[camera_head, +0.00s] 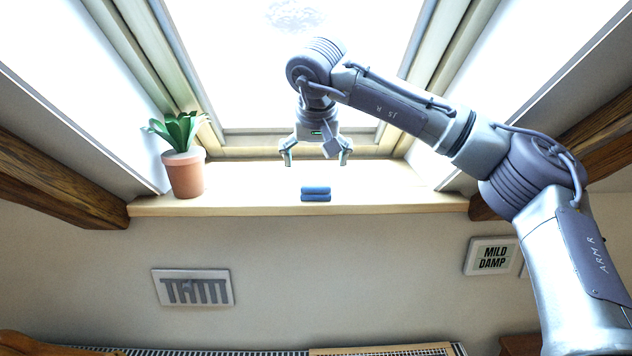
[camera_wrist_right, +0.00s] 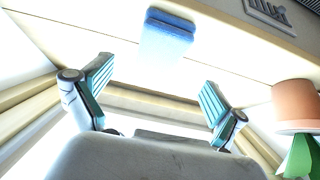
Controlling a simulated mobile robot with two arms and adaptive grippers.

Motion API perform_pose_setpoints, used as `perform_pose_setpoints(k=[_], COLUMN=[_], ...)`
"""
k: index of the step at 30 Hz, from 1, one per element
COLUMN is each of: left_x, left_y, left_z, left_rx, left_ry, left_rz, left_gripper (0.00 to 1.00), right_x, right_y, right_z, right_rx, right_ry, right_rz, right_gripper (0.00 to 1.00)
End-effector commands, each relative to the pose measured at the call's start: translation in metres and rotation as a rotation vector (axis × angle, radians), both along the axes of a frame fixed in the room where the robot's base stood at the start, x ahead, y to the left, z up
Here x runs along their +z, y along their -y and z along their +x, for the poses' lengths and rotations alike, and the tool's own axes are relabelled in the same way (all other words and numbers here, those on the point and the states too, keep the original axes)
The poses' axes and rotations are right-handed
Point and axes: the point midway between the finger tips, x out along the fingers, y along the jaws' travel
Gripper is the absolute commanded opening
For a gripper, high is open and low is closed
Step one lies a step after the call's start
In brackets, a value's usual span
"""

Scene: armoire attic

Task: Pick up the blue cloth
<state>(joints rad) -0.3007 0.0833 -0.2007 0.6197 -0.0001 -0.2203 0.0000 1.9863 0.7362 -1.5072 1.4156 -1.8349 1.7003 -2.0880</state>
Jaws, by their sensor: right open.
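The blue cloth (camera_head: 315,194) is a small folded bundle lying on the window sill (camera_head: 400,200), near its front edge. It also shows in the right wrist view (camera_wrist_right: 168,27), at the top middle, beyond my fingertips. My right gripper (camera_head: 315,160) hangs above the sill, behind the cloth as the head view shows it. Its two fingers (camera_wrist_right: 155,85) are spread wide with nothing between them. The cloth and the gripper are apart. My left gripper is in neither view.
A potted plant (camera_head: 185,172) in a terracotta pot stands at the sill's left end. Sloping window walls and dark wooden beams (camera_head: 60,180) close in both sides. A vent (camera_head: 192,288) and a "MILD DAMP" sign (camera_head: 491,256) are on the wall below. The sill right of the cloth is clear.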

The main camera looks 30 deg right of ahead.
Motion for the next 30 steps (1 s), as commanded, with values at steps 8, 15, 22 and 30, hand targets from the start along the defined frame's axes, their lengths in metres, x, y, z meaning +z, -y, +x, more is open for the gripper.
perform_pose_setpoints(k=[8, 15, 22, 30], left_x=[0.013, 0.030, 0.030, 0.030], left_y=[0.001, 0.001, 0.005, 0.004], left_z=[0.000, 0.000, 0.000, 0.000], left_rx=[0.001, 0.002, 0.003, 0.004], left_ry=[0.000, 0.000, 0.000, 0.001], left_rz=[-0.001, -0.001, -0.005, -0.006], left_gripper=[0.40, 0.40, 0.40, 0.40], right_x=[-0.018, -0.049, -0.056, -0.055], right_y=[0.006, 0.014, 0.015, 0.014], right_z=[0.009, 0.022, 0.025, 0.025], right_rx=[-0.001, 0.000, 0.001, 0.001], right_ry=[-0.001, 0.001, 0.002, 0.002], right_rz=[0.000, 0.001, 0.002, 0.002], right_gripper=[0.96, 0.96, 0.96, 0.65])
